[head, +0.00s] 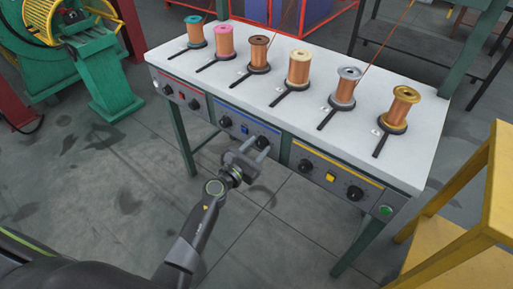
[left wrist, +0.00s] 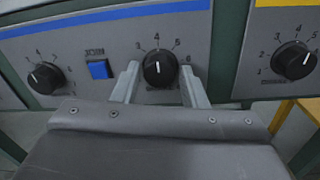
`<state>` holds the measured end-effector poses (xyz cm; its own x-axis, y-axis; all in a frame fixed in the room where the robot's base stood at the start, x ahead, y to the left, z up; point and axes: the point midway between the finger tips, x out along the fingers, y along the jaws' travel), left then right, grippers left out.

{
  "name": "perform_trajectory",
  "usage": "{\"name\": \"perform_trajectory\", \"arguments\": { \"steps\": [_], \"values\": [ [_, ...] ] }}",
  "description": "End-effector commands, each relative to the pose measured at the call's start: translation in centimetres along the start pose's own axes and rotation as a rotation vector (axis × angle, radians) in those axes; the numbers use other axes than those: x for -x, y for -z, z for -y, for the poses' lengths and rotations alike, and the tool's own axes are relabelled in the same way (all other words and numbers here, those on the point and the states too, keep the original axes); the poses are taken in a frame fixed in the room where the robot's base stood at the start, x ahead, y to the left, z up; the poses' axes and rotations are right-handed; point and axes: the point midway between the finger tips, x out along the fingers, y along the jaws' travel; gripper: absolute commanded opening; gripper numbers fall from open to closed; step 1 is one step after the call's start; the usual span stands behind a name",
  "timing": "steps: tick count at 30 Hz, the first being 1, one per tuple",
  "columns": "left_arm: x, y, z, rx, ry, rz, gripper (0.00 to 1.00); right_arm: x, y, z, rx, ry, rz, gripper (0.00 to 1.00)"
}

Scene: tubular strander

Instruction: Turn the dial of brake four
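The blue-striped panel on the bench front carries two black dials. Its right-hand dial, taken as brake four by position, shows in the left wrist view (left wrist: 158,69) and in the head view (head: 263,142). Its white pointer line points almost straight up, near the 4. My left gripper (head: 254,149) is open, with one finger on each side of this dial. In the left wrist view, gaps show between dial and fingers (left wrist: 160,84). Whether the fingertips reach past the dial's front face cannot be told. My right gripper is not in view.
The blue panel's left dial (left wrist: 45,77) and blue button (left wrist: 98,69) lie left of the gripper; a yellow-panel dial (left wrist: 293,61) lies right. Several copper spools stand on the white bench top (head: 330,135). Yellow steps (head: 470,215) stand at right. Floor before the bench is clear.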

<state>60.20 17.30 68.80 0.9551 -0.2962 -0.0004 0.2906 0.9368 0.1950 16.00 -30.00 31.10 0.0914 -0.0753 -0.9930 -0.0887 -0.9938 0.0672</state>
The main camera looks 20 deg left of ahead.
Motion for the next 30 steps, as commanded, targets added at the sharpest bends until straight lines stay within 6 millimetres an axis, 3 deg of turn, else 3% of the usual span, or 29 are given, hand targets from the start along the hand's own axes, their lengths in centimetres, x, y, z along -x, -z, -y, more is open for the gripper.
{"name": "perform_trajectory", "arguments": {
  "steps": [1,7,15,27,30],
  "values": [
    [0.0,0.0,0.0,0.000,0.000,0.000,0.32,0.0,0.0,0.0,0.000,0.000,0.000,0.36],
    [0.0,0.0,0.0,0.000,0.000,0.000,0.09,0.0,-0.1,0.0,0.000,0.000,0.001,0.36],
    [0.0,-0.1,0.0,0.032,0.000,-0.002,0.09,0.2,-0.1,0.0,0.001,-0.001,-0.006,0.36],
    [0.0,-0.3,-0.1,0.299,0.003,-0.015,0.09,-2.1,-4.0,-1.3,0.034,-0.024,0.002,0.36],
    [0.0,-0.3,-0.1,0.394,0.004,-0.020,0.09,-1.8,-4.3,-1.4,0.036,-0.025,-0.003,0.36]
  ]
}}
